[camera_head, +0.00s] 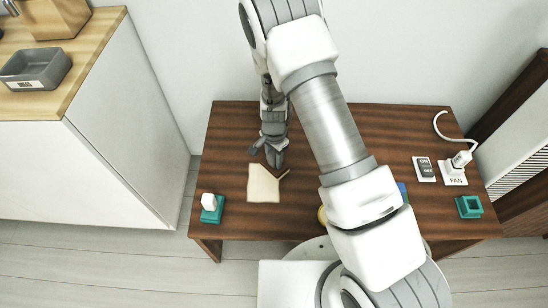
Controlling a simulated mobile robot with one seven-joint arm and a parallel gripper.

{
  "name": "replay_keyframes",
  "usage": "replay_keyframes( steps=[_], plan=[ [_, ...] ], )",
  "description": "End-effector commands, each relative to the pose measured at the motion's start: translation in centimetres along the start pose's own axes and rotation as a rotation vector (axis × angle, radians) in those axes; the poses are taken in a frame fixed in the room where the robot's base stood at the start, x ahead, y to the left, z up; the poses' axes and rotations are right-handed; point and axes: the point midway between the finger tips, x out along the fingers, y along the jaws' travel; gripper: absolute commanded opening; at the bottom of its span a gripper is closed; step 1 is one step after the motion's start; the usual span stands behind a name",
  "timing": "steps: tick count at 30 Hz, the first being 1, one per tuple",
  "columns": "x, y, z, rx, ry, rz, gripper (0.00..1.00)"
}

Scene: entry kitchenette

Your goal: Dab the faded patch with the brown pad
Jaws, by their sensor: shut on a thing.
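The faded patch (263,187) is a pale cream area on the dark wooden table, left of centre. Its upper right corner is cut off by a slanting edge. My gripper (273,155) points down just above the patch's upper right side, shut on the brown pad (285,174). Only a thin reddish-brown edge of the pad shows clearly, at that cut corner; its colour blends with the table and my gripper hides part of it. I cannot tell whether the pad touches the patch or hovers over it.
A white block on a teal base (211,208) stands at the table's front left. On the right are an ON/OFF switch (425,168), a FAN plug (456,169) and a teal square holder (469,207). My arm partly hides a yellow thing (322,215) and a blue thing (403,192).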

Motion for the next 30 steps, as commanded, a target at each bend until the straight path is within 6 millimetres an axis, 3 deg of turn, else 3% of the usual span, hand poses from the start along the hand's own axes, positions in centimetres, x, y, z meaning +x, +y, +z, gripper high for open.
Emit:
replay_keyframes(
  steps=[5, 21, 30],
  plan=[
    [-0.5, 0.0, 0.0, 0.000, 0.000, -0.001, 0.00],
    [-4.8, 0.0, 0.0, 0.000, 0.000, 0.000, 0.00],
    [-5.0, 0.0, 0.0, 0.000, 0.000, 0.000, 0.00]
  ],
)
